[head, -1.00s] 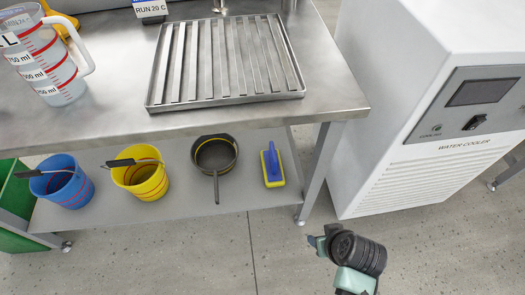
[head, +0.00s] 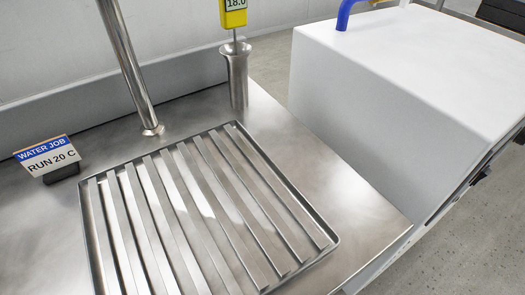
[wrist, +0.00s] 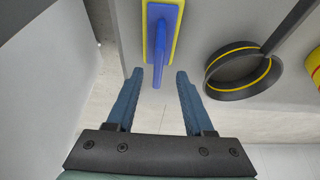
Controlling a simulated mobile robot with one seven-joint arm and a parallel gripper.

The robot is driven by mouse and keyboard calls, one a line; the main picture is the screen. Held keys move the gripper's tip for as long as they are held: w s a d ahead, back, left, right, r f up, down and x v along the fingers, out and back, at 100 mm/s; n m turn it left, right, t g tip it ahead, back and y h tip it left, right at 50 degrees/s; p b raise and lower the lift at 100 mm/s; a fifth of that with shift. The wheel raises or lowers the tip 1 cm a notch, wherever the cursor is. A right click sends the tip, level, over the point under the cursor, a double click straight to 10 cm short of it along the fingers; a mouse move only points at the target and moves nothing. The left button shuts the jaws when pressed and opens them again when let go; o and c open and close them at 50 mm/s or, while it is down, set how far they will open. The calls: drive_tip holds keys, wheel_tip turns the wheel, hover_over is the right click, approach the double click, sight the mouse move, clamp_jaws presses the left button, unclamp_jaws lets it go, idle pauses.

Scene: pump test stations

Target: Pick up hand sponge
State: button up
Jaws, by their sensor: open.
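The hand sponge (wrist: 161,42) shows in the wrist view at the top middle. It has a blue back and handle on a yellow pad and lies on the grey lower shelf, its handle pointing toward me. My gripper (wrist: 157,75) is open, its two blue fingers on either side of the line of the handle. The fingertips are close to the handle's near end, with nothing held between them. I cannot tell whether they touch it. Neither the sponge nor my gripper shows in the head view now.
A dark pan (wrist: 239,72) with a yellow band sits on the shelf right of the sponge. In the head view, a slatted metal tray (head: 205,210), a job sign (head: 50,157) and a metal holder with a yellow meter (head: 233,13) stand on the steel bench. A white cooler (head: 400,75) stands right.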

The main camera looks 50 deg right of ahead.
drive_tip(key=b+x, duration=0.1)
drive_tip(key=x, duration=0.3)
drive_tip(key=shift+d+f+b, duration=0.1)
drive_tip(key=shift+f+b, duration=0.1)
drive_tip(key=shift+b, duration=0.2)
drive_tip(key=b+x, duration=0.4)
drive_tip(key=x, duration=0.1)
drive_tip(key=shift+w+d+f, duration=0.1)
drive_tip(key=shift+w, duration=0.35)
clamp_jaws()
